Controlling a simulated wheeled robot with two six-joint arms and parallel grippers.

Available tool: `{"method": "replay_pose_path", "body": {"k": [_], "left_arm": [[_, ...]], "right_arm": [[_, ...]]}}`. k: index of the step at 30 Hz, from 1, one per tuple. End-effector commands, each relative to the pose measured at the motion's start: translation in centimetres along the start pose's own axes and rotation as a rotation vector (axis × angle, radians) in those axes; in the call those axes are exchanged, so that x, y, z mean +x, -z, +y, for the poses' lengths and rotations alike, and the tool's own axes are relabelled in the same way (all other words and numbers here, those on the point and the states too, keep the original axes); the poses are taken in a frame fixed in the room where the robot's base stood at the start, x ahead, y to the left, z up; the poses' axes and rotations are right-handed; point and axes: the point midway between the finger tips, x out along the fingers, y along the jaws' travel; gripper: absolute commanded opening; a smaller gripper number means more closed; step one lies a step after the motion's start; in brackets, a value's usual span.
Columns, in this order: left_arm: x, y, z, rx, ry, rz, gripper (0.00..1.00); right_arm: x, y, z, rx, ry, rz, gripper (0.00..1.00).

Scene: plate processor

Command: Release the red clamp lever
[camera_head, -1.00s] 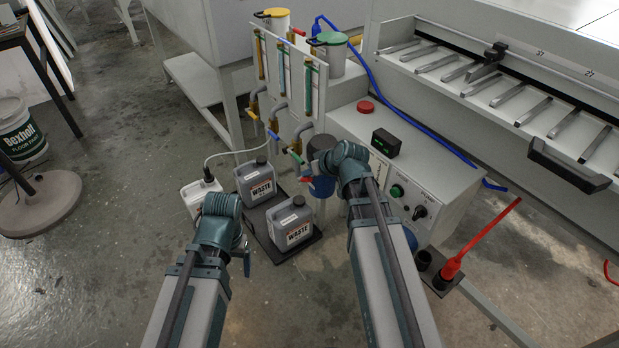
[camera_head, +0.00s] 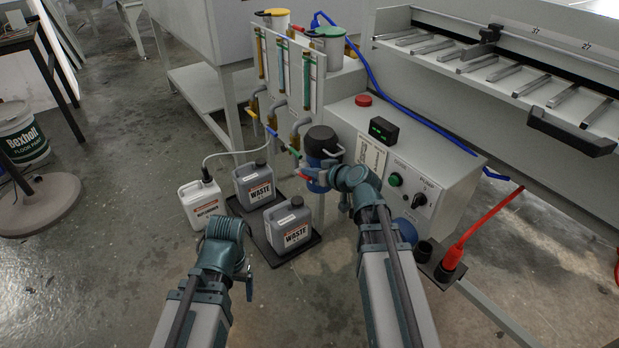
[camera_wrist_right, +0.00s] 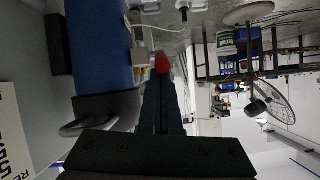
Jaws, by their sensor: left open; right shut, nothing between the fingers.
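The red clamp lever (camera_head: 310,173) shows in the head view as a small red piece beside the blue filter housing with a dark cap (camera_head: 322,141). In the right wrist view a rounded red tip (camera_wrist_right: 162,63) sits just beyond the fingers of my right gripper (camera_wrist_right: 163,85), beside the blue cylinder (camera_wrist_right: 98,45). The right gripper is shut and empty; I cannot tell whether it touches the red tip. In the head view the right gripper (camera_head: 328,175) is close to the housing. My left gripper (camera_head: 226,228) is open, apart from the lever, its fingers mostly hidden by the wrist.
Two grey waste jugs (camera_head: 254,182) stand on a dark tray (camera_head: 272,254), with a white bottle (camera_head: 203,204) beside it. Valves and flow tubes (camera_head: 282,85) rise behind. A control box (camera_head: 410,165) with a red button is at the right.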

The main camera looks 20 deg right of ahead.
Motion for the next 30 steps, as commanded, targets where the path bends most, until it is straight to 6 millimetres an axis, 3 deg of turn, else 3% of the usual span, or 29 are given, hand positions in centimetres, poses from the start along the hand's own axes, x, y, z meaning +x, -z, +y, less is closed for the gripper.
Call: {"method": "replay_pose_path", "body": {"k": [1, 9, 30], "left_arm": [[1.0, 0.1, 0.1, 0.001, -0.001, 0.000, 0.84], [1.8, 0.1, 0.2, 0.000, -0.001, 0.001, 0.84], [2.3, 0.1, 0.2, -0.002, -0.001, 0.000, 0.84]], "right_arm": [[0.3, -0.7, 0.1, 0.001, 0.001, 0.013, 0.00], [0.6, -1.2, 0.3, -0.001, 0.003, 0.018, 0.00], [0.8, -1.9, 0.3, -0.005, 0.004, 0.010, 0.00]]}}
